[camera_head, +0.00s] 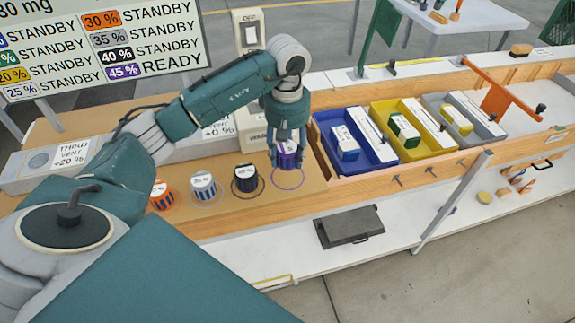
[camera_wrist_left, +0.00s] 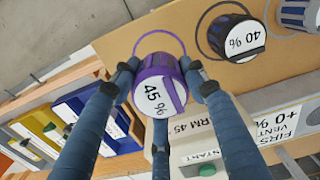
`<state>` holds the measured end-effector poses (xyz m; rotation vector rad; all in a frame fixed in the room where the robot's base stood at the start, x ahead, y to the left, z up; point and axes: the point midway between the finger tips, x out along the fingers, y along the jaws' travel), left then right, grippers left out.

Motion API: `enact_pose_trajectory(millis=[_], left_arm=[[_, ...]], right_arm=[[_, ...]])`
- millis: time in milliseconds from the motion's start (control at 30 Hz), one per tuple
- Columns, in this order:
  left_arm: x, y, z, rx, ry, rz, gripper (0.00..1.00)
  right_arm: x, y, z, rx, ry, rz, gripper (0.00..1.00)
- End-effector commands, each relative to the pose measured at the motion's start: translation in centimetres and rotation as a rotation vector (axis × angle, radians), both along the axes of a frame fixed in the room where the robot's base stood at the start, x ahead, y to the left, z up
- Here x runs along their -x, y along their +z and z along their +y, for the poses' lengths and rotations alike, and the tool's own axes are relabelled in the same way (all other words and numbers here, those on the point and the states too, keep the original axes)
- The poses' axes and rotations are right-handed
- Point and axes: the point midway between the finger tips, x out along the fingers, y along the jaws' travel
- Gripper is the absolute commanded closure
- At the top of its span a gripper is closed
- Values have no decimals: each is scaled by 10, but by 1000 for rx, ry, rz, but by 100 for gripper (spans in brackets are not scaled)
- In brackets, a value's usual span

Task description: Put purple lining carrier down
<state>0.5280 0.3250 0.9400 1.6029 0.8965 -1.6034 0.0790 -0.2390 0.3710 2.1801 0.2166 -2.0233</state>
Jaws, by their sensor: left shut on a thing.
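The purple lining carrier (camera_head: 288,160) has a white label reading 45 % in the left wrist view (camera_wrist_left: 158,95). My left gripper (camera_head: 287,150) is shut on it from above, with blue fingers around its sides. A purple ring outline (camera_head: 288,179) is on the tan bench top, just in front of the carrier in the head view. In the left wrist view the carrier overlaps part of this ring (camera_wrist_left: 146,36). I cannot tell whether the carrier's underside touches the bench. My right gripper is not in view.
Black (camera_head: 246,178), grey-blue (camera_head: 203,186) and orange (camera_head: 162,195) carriers stand in a row on the bench, left of the purple ring. A blue tray (camera_head: 379,161) stands close on the right, with yellow and grey trays beyond. A status board (camera_head: 100,45) reads 45 % READY.

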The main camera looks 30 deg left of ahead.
Motion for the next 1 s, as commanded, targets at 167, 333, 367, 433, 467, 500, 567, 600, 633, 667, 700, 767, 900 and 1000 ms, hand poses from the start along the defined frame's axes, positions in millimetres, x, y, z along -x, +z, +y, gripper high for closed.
enact_pose_trajectory(millis=[167, 333, 367, 433, 467, 500, 567, 600, 633, 667, 700, 767, 900, 1000], left_arm=[[-1, -13, 0, 1, -1, -1, 83], [1, -32, -1, 2, -1, 3, 83], [0, -38, -1, 3, 0, 3, 83], [0, -48, -1, 2, -1, 2, 83], [0, -51, -1, 2, -2, 1, 83], [0, -53, -1, 1, -2, 0, 83], [-1, -54, -1, 1, -2, -2, 83], [-1, -54, 0, 2, -2, -3, 83], [-1, -54, 0, 2, -2, -3, 83], [-1, -54, 0, 1, -2, -2, 83], [-1, -54, 0, 1, -2, -2, 83], [-1, -55, 0, 1, -2, -2, 83], [-1, -57, 0, 1, -2, -2, 48], [0, -57, -1, 1, -2, -1, 37]], right_arm=[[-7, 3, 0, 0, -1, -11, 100], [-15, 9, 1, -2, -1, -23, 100], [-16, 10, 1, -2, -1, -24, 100], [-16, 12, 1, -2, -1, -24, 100], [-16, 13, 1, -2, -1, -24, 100], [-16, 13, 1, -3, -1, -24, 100], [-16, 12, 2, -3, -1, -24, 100], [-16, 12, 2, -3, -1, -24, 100], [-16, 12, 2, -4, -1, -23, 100], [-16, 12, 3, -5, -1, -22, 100], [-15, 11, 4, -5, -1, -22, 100], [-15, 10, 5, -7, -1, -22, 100], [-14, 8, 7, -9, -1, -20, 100], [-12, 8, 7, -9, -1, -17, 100]])
